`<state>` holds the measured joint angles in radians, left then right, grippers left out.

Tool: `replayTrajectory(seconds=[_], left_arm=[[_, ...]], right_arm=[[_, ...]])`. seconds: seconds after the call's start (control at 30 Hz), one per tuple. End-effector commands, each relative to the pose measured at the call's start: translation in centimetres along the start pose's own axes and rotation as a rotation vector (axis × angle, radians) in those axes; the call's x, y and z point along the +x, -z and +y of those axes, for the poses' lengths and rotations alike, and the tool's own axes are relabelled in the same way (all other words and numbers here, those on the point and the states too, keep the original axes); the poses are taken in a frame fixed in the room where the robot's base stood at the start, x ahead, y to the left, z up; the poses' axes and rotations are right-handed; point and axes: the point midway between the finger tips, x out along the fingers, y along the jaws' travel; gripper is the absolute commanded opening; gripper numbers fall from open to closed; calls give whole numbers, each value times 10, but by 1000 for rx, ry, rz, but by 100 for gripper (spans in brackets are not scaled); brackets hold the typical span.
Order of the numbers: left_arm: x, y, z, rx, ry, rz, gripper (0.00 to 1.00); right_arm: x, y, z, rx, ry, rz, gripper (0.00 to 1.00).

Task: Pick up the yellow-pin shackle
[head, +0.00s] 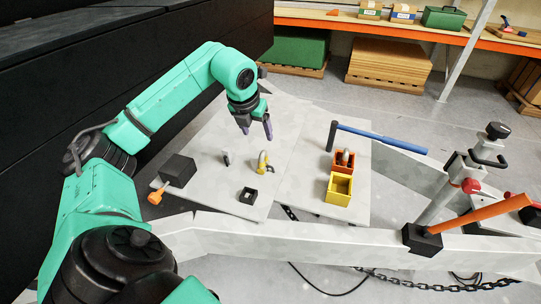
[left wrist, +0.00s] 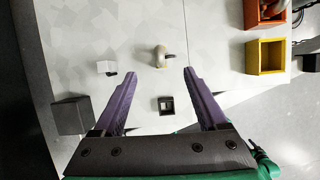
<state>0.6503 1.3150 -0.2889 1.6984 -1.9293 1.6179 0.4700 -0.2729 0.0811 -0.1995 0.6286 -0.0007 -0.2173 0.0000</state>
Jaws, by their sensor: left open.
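The yellow-pin shackle (head: 263,163) stands on the pale board, a light bow with a yellow pin at its base. In the left wrist view the shackle (left wrist: 160,57) lies just beyond and between the two fingertips. My left gripper (head: 257,129) is open and empty, above the board and behind the shackle in the head view. Its purple fingers (left wrist: 160,74) point down, apart from the shackle. My right gripper is not in view.
A small pale-and-dark piece (head: 226,158) lies left of the shackle; a black square ring (head: 248,196) lies nearer. A dark block (head: 179,169) with an orange handle is at left. An orange bin (head: 341,168) holding a shackle, a yellow bin (head: 339,190) and a blue-handled hammer (head: 380,137) are at right.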

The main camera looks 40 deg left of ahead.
Motion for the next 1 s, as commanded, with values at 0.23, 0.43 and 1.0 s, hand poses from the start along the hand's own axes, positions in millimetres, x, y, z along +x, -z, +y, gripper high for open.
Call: replayTrajectory(seconds=[0.23,0.43,1.0], left_arm=[[60,0,-2,0,4,4,75],[87,0,-2,1,5,5,75],[124,0,-1,2,3,0,14]], right_arm=[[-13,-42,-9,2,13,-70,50],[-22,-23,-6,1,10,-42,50],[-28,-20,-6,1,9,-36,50]])
